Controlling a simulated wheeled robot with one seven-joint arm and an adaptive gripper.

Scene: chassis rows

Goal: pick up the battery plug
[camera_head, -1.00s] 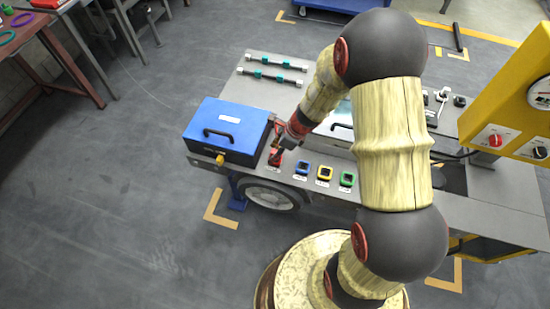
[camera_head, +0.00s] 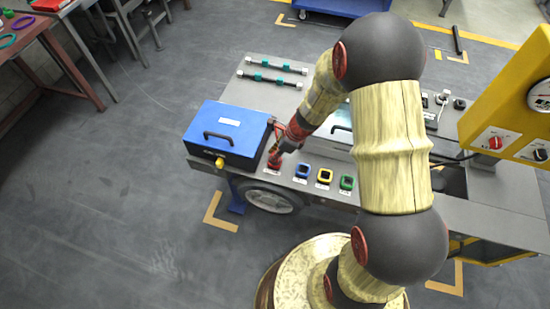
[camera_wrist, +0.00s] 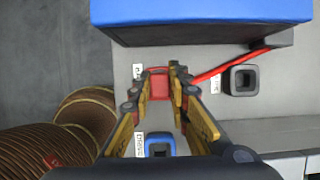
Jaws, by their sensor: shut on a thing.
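The red battery plug (camera_wrist: 158,86) shows between my fingertips in the wrist view. My gripper (camera_wrist: 161,73) is shut on it, with one finger on each side. A red cable (camera_wrist: 228,67) runs from beside the fingertips to a dark block on the blue battery box (camera_wrist: 200,18). In the head view my gripper (camera_head: 277,154) reaches down just right of the blue box (camera_head: 228,133), over the red spot at the near edge of the cart. The fingers hide much of the plug, and I cannot tell whether it touches the surface below.
Blue (camera_head: 302,170), yellow (camera_head: 324,175) and green (camera_head: 346,182) sockets stand in a row right of my gripper. A dark square socket (camera_wrist: 241,80) is near the cable. A yellow panel (camera_head: 510,85) rises at the right of the cart.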

